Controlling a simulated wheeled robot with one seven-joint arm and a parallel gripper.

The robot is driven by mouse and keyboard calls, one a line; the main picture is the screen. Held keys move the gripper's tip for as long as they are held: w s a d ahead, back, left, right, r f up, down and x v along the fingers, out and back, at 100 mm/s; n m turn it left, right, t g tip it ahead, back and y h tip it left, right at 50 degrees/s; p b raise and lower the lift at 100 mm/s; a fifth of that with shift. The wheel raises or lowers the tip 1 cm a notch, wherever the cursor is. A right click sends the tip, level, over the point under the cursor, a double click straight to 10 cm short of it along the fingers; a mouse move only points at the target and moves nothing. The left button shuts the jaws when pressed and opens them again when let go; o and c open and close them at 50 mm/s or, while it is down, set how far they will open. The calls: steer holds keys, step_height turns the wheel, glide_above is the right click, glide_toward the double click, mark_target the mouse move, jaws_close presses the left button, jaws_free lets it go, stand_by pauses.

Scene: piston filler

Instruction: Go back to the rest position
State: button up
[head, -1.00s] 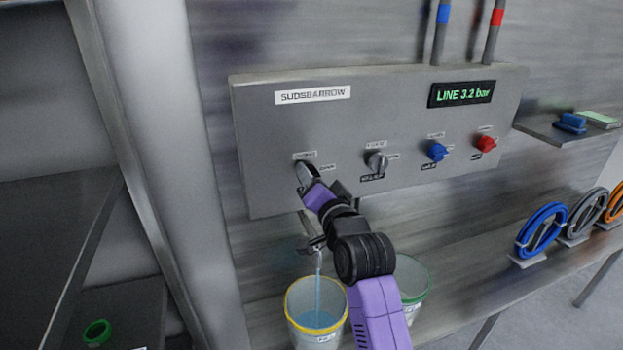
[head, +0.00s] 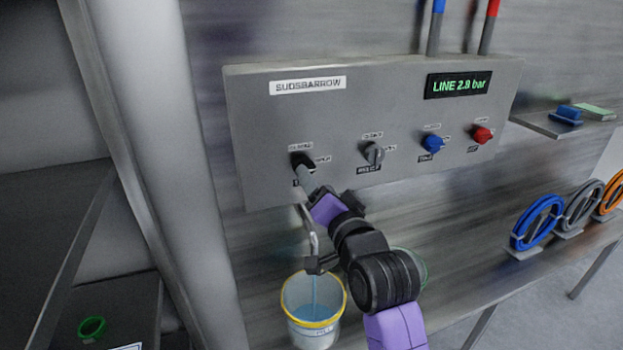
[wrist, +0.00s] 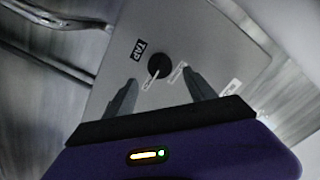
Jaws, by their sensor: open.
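My gripper (head: 308,182) is open and empty in front of the left end of the grey SUDSBARROW panel (head: 300,115). In the wrist view its two fingers (wrist: 161,84) stand apart, with the black tap knob (wrist: 159,65) showing between and beyond them. They look clear of the knob. In the head view the same knob (head: 299,160) is partly covered by my gripper. Below, blue liquid runs from a spout into a yellow-rimmed bucket (head: 313,324).
A grey knob (head: 374,153), a blue knob (head: 432,144) and a red knob (head: 482,135) sit to the right. A green-rimmed bucket (head: 422,270) is mostly behind my arm. Coiled hoses (head: 537,222) stand at right; a shelf edge is left.

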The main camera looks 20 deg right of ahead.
steer(key=shift+s, duration=0.7)
steer(key=s+r+n+t, duration=0.2)
steer(key=s+r+n, duration=0.1)
steer(key=r, duration=0.1)
steer(key=s+f+n+g, duration=0.1)
steer(key=s+f, duration=0.6)
steer(key=s, duration=0.7)
steer(key=s+f+n+g, duration=0.2)
steer(key=s+f, duration=0.5)
steer(key=s, duration=0.8)
steer(key=s+f+n+g, duration=0.2)
steer(key=s+f, duration=0.5)
steer(key=s, duration=0.8)
steer(key=shift+f+n, duration=0.2)
steer(key=shift+n, duration=0.4)
